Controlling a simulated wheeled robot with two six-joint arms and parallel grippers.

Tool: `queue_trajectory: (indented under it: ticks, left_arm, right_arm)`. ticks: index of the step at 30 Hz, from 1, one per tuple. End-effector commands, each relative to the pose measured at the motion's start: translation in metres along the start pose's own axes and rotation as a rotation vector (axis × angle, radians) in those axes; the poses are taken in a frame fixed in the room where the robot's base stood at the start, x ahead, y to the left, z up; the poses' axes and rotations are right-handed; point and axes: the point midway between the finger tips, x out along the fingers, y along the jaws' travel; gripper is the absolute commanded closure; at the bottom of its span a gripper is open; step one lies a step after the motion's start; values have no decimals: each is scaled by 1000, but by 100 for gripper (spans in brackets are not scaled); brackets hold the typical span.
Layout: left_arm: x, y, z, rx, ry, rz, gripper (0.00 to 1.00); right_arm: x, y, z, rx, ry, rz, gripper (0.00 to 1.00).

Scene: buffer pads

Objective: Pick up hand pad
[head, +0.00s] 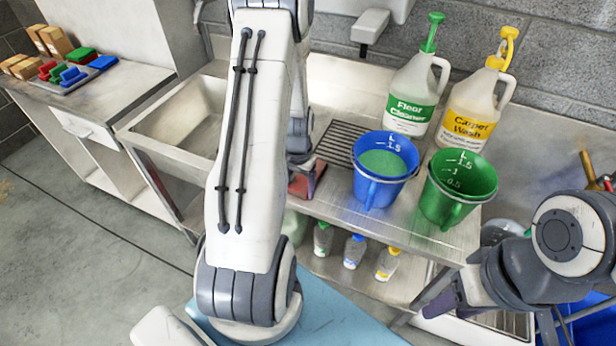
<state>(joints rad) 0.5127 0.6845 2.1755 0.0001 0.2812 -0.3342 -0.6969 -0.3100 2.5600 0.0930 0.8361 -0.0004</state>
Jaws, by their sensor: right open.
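The likely hand pads are small red, green and blue pieces with raised grips. A reddish piece (309,181) shows just below that wrist. I cannot tell whether my left gripper holds it.
A blue bucket (380,190) and a green bucket (452,208) stand on the steel counter before Floor Cleaner (408,112) and Carpet Wash (470,122) jugs. A sink (185,118) lies left of my arm. Small bottles (355,250) stand on the lower shelf. Open floor (80,250) is at lower left.

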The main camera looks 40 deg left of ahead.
Motion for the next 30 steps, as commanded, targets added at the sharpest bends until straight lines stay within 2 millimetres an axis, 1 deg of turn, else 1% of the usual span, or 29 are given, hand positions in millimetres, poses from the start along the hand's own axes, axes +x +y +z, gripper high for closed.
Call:
queue_trajectory:
  ticks: [8, 11, 14, 21, 24, 27, 30]
  left_arm:
    - [-1, 0, 0, 0, 1, 0, 79]
    - [-8, 0, -1, 0, 2, -1, 79]
    - [-24, 0, -1, 0, 5, -2, 79]
    - [-73, 0, -1, 0, 6, -2, 79]
    - [-88, 0, -1, 0, 4, -1, 79]
    - [-96, 0, 0, 0, 1, -1, 79]
    - [-100, 0, 0, 0, 1, 0, 79]
  right_arm:
    - [0, 0, 0, 0, 0, 0, 50]
    - [1, 0, 0, 0, 0, 0, 50]
    - [3, 0, 0, 0, 0, 0, 50]
    - [6, 0, 0, 0, 0, 0, 50]
    - [7, 0, 0, 0, 0, 0, 50]
    - [7, 0, 0, 0, 0, 0, 50]
    - [7, 0, 0, 0, 0, 0, 50]
